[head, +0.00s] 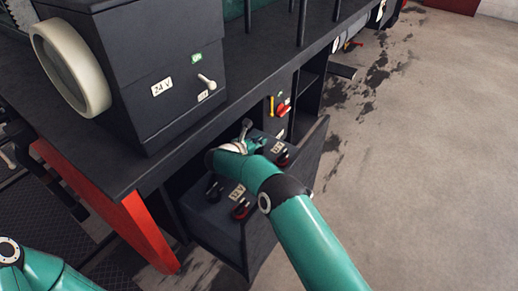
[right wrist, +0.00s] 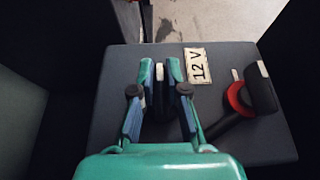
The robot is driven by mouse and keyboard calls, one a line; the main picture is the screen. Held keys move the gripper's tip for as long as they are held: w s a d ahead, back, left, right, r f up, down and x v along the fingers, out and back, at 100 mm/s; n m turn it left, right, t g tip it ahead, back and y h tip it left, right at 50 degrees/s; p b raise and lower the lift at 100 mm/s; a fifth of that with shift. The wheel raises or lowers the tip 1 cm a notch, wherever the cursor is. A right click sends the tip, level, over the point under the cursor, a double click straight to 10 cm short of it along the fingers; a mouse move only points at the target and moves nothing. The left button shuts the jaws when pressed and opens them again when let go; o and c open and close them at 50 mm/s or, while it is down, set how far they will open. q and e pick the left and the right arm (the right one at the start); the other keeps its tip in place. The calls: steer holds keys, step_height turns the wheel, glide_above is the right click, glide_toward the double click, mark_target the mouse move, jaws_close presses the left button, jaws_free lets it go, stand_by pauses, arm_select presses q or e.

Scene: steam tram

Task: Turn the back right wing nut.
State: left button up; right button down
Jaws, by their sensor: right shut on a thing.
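Two dark batteries sit in a pulled-out tray (head: 258,240) under the vehicle's deck; one battery (right wrist: 110,95) fills the right wrist view. My right gripper (right wrist: 160,68) points down over this battery's top, with its blue-padded fingers on either side of a dark upright terminal piece with a pale strip, the wing nut (right wrist: 158,88). It is shut on it. In the head view my right gripper (head: 258,144) is small and partly hidden by its own wrist, and the nut is not clear there. Of my left arm only a link shows; its gripper is out of view.
A red-ringed terminal with a black clamp (right wrist: 240,98) stands to the right, beside a 12 V label (right wrist: 197,65). The deck edge (head: 230,110) overhangs the tray. A 24 V box (head: 155,70) stands on the deck. The floor at right (head: 430,150) is clear.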

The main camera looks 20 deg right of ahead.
steer(key=shift+r, duration=0.1)
steer(key=c, duration=1.2)
jaws_free()
steer(key=shift+a, duration=0.1)
steer(key=v, duration=1.1)
steer(key=shift+s+a+r, duration=0.1)
steer(key=shift+s+a, duration=0.05)
steer(key=shift+a, duration=0.15)
